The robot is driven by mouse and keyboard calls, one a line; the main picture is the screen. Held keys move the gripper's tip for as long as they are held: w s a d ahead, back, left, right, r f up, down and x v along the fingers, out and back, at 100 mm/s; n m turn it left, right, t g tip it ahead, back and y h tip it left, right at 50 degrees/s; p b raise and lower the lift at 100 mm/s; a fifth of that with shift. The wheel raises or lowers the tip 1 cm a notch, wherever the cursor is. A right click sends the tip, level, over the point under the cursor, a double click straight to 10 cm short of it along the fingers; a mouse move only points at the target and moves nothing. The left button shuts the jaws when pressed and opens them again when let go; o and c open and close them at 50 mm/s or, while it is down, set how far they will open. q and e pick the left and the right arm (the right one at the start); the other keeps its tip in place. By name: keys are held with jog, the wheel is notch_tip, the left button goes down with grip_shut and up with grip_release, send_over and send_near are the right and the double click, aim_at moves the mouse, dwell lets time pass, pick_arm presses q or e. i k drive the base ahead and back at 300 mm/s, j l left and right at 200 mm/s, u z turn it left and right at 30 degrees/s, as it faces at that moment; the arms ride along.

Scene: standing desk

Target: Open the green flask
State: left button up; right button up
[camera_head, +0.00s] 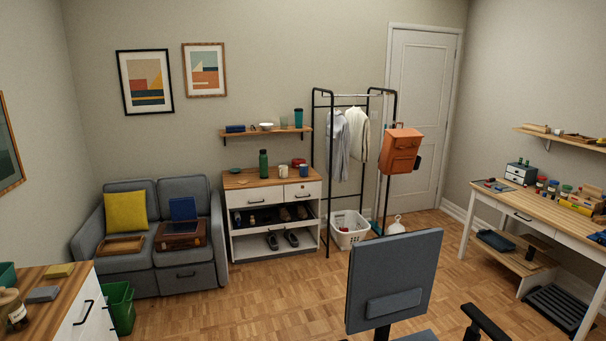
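The green flask (263,164) stands upright on the wooden top of the low white cabinet (253,183) against the back wall. It looks dark green and tall, with a cap-like top; at this distance I cannot make out the cap's details. A white mug (283,171) stands just right of it, with a red item (298,163) and a blue cup (304,171) farther right. Neither of my grippers shows in the head view.
An office chair (395,275) stands in the foreground, right of centre. A grey sofa (150,240) is left of the cabinet, and a clothes rack (327,180) with a white basket (349,230) is right of it. Wooden floor (265,300) lies open before the cabinet.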

aim_at(264, 172)
jog(key=i+j+u, duration=0.25)
jog(key=i+j, duration=0.2)
jog(key=i, duration=0.35)
jog(key=i+j, duration=0.2)
jog(key=i, duration=0.3)
jog(key=i+j+u, duration=0.1)
jog(key=i, duration=0.45)
jog(key=i+j, duration=0.25)
jog(key=i, duration=0.25)
jog(key=i+l+z, duration=0.2)
jog(key=i+z, duration=0.25)
jog(key=i, duration=0.3)
jog(key=i+z, duration=0.4)
jog(key=i, duration=0.3)
jog(key=i+j+z, duration=0.45)
jog(key=i, duration=0.3)
jog(key=i+l+u, duration=0.1)
jog(key=i, duration=0.3)
jog(key=i+l+u, duration=0.15)
jog(key=i, duration=0.25)
jog(key=i+l+u, duration=0.1)
jog(key=i, duration=0.3)
